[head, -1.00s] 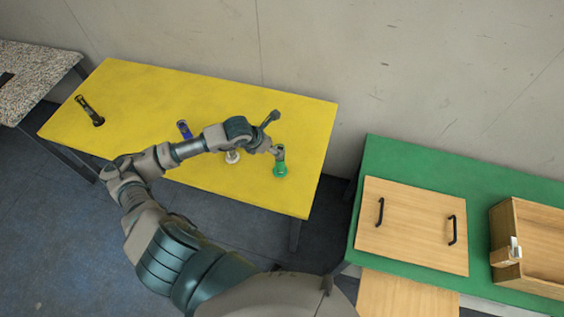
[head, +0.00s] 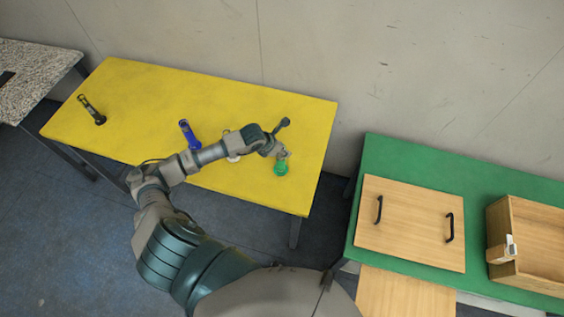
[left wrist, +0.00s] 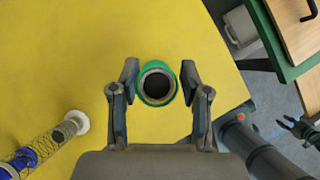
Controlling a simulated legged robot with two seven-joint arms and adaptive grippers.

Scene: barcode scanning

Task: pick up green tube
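The green tube (head: 281,169) stands upright near the right end of the yellow table. In the left wrist view I look down into the dark mouth of the green tube (left wrist: 158,84), ringed by its green base. My left gripper (head: 281,154) is over its upper part and hides much of it. In the left wrist view my left gripper (left wrist: 159,72) is open, with one finger on each side of the tube and gaps between. A dark claw-like part at the right edge of that view may be my right gripper; its state is unclear.
The yellow table (head: 150,85) also bears a blue tube (head: 188,134), a partly hidden white tube (head: 233,153) and a black tube (head: 92,110). A green table (head: 395,155) with a wooden panel (head: 415,220) and wooden box (head: 510,235) stands at right.

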